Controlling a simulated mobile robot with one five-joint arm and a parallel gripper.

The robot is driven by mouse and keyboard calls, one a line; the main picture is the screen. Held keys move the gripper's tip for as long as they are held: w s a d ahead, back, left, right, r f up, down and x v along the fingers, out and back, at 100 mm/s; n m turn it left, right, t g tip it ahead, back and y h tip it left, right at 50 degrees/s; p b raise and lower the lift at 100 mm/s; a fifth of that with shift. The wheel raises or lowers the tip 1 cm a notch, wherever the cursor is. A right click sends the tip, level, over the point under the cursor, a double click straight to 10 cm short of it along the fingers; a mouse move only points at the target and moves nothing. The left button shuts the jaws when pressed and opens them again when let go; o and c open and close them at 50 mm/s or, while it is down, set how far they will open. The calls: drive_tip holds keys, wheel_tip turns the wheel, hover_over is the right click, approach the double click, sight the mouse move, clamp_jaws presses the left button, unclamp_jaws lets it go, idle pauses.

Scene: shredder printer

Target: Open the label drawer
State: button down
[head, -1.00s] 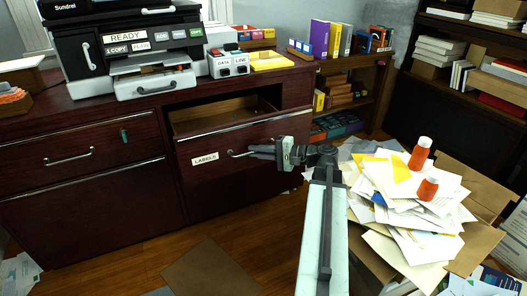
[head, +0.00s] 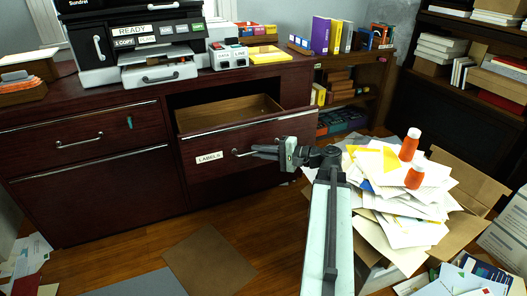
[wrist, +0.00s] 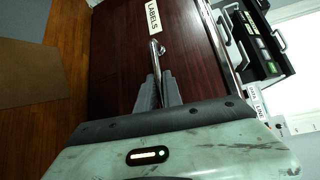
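The label drawer (head: 250,141) is a dark wood drawer with a white LABELS tag (head: 209,157), at the right of the cabinet. It stands partly pulled out, and its light brown inside shows with no contents visible. A metal bar handle (head: 240,153) is on its front. My gripper (head: 258,152) is at the right part of this handle. In the wrist view my gripper's fingers (wrist: 160,83) lie on both sides of the handle's near end, closed on it. The handle (wrist: 156,48) runs out past the fingertips toward the tag.
A pile of papers (head: 400,227) with two orange bottles stands at the right, close beside my arm. A flat brown sheet (head: 208,263) lies on the floor in front of the cabinet. A printer (head: 158,75) stands on the cabinet top.

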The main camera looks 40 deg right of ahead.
drive_tip(key=c, duration=1.5)
unclamp_jaws()
drive_tip(key=shift+a, duration=0.2)
drive_tip(key=shift+d, duration=0.15)
drive_tip(key=shift+d, duration=0.1)
drive_tip(key=p+v, duration=0.1)
drive_tip(key=v, duration=0.6)
drive_tip(key=shift+s+d, duration=0.15)
drive_tip(key=shift+s, duration=0.2)
